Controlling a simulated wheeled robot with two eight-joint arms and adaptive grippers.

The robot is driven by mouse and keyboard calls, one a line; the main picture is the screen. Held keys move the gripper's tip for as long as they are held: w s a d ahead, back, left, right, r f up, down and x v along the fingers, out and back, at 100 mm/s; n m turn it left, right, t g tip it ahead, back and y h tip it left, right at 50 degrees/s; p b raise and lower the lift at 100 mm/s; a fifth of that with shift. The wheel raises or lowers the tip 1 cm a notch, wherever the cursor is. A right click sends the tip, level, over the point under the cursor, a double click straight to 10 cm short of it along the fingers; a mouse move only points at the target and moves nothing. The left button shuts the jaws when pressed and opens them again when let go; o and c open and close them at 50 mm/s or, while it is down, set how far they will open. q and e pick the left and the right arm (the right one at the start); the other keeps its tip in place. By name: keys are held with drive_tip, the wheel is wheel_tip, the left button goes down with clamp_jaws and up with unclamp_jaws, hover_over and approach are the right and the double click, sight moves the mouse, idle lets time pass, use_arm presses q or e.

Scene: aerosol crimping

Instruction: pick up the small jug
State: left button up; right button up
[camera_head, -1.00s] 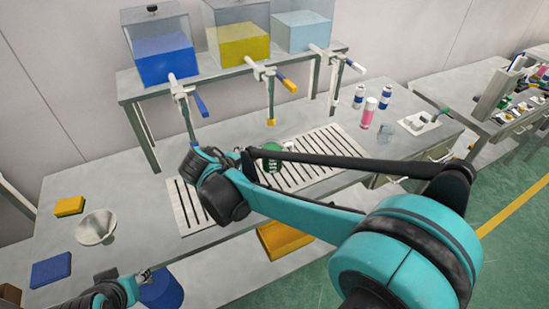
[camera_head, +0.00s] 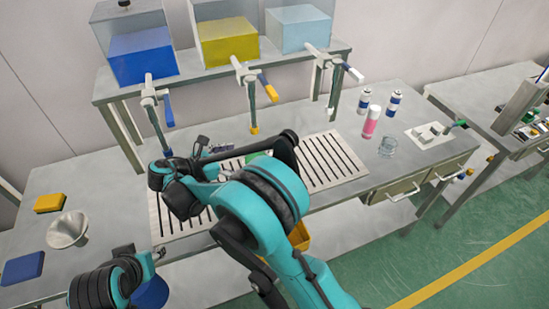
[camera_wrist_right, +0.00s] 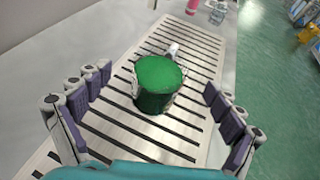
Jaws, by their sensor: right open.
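The small jug is a clear vessel with green contents (camera_wrist_right: 158,86), standing upright on the slotted drip tray (camera_wrist_right: 205,60) in the right wrist view. A pale handle or spout shows at its far side. In the head view, only a sliver of the green jug (camera_head: 258,154) shows behind my right arm. My right gripper (camera_wrist_right: 157,98) is open, with its purple-padded fingers apart on either side of the jug; I see no contact. It also shows in the head view (camera_head: 212,158) over the tray. My left gripper (camera_head: 158,254) is low at the bottom left, its jaws unclear.
Blue, yellow and pale tanks with taps stand on a raised shelf (camera_head: 290,70) behind the tray. A pink can (camera_head: 371,127), blue-white cans (camera_head: 394,103) and a glass beaker (camera_head: 388,147) stand at the right. A funnel (camera_head: 68,230) and yellow block (camera_head: 50,203) lie left.

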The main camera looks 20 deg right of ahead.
sight(248, 157)
drive_tip(key=b+x, duration=0.1)
drive_tip(key=x, duration=0.3)
drive_tip(key=b+x, duration=0.1)
drive_tip(key=x, duration=0.2)
drive_tip(key=shift+d+f+b, duration=0.3)
drive_tip(key=shift+f+b, duration=0.05)
drive_tip(key=shift+f, duration=0.05)
drive_tip(key=shift+c, duration=0.6)
drive_tip(key=c, duration=1.8)
drive_tip(key=shift+o, duration=0.2)
wheel_tip(248, 157, up, 10)
drive_tip(key=p, duration=0.4)
drive_tip(key=s+f+n+t+y, duration=0.4)
drive_tip(key=s+n+t+y, duration=0.3)
drive_tip(key=n, duration=0.3)
drive_tip(key=shift+d+f+n+t+y, duration=0.2)
drive_tip(key=shift+d+n+t+y, duration=0.1)
drive_tip(key=shift+t+y, duration=0.45)
